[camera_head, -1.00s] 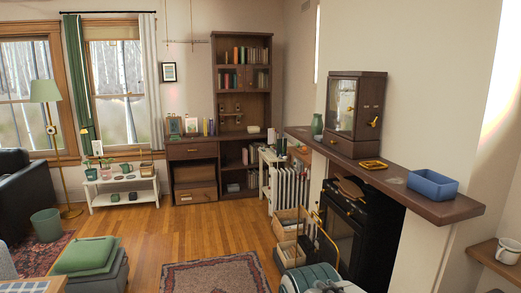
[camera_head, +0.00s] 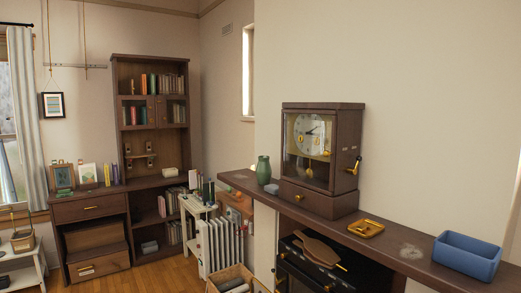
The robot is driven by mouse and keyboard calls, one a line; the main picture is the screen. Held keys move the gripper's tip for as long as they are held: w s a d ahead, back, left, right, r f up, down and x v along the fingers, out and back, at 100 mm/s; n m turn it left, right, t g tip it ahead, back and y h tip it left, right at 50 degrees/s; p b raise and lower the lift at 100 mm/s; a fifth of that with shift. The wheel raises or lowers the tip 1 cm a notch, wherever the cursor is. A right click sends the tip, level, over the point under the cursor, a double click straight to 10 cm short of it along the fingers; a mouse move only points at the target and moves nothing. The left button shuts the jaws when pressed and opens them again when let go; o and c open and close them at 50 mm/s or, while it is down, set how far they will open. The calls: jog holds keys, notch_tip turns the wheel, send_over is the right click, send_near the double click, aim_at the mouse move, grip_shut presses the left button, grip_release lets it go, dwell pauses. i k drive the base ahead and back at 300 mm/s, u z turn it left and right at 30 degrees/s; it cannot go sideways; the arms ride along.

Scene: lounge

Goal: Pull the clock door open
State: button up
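The clock (camera_head: 322,158) is a dark brown wooden box standing on the mantel shelf in the head view. Its glazed front door (camera_head: 309,143) faces left and looks shut. A white dial and a brass pendulum show behind the glass. A brass key-like handle (camera_head: 353,165) sticks out from its right side. A drawer with a small brass knob (camera_head: 299,196) forms its base. My gripper is not in view.
The mantel shelf (camera_head: 395,262) also holds a green vase (camera_head: 263,170), a brass tray (camera_head: 366,228) and a blue box (camera_head: 467,255). Below are a black stove (camera_head: 296,275) and a white radiator (camera_head: 219,244). A bookcase (camera_head: 150,125) stands at the back left.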

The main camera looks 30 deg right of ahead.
aim_at(327, 154)
jog(key=i, duration=3.15)
jog(key=z, duration=3.65)
